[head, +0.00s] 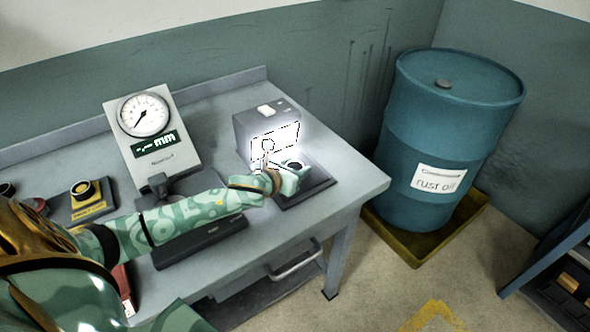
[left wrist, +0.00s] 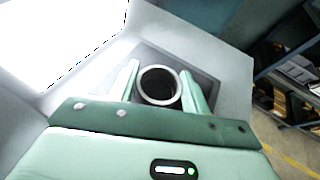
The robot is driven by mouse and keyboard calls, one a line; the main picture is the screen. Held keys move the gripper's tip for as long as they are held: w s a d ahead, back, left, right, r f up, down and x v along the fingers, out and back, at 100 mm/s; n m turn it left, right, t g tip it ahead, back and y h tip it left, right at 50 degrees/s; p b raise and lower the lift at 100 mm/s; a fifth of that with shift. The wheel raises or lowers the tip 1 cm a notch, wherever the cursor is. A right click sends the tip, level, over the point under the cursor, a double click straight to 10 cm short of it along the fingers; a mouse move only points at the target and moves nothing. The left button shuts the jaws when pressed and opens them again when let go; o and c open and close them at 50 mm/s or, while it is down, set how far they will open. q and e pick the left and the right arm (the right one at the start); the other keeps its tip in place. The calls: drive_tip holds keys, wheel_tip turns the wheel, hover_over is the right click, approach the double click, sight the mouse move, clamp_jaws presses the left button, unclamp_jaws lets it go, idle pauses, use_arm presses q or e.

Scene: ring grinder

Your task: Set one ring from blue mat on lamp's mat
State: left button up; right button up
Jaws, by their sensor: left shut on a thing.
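My left gripper (head: 293,167) is at the right end of the bench, in front of the lit lamp box (head: 268,123). It is shut on a dark metal ring (head: 295,164). In the left wrist view the ring (left wrist: 158,85) sits between the two green fingers, its round opening facing the camera. The lamp's dark mat (head: 312,187) lies under and around the gripper. I cannot tell whether the ring touches it. The blue mat is not clearly seen. My right gripper is not in view.
A dial gauge (head: 146,116) stands behind my left forearm. A blue rust oil drum (head: 447,140) stands right of the bench. The bench's right corner (head: 367,180) is clear.

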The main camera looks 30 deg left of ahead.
use_arm(q)
drive_tip(key=o, duration=1)
drive_tip(key=shift+o, duration=0.2)
drive_tip(key=shift+s, duration=0.1)
drive_tip(key=shift+r, duration=0.2)
drive_tip(key=p+v, duration=0.3)
drive_tip(key=v, duration=0.9)
drive_tip(key=shift+f, duration=0.1)
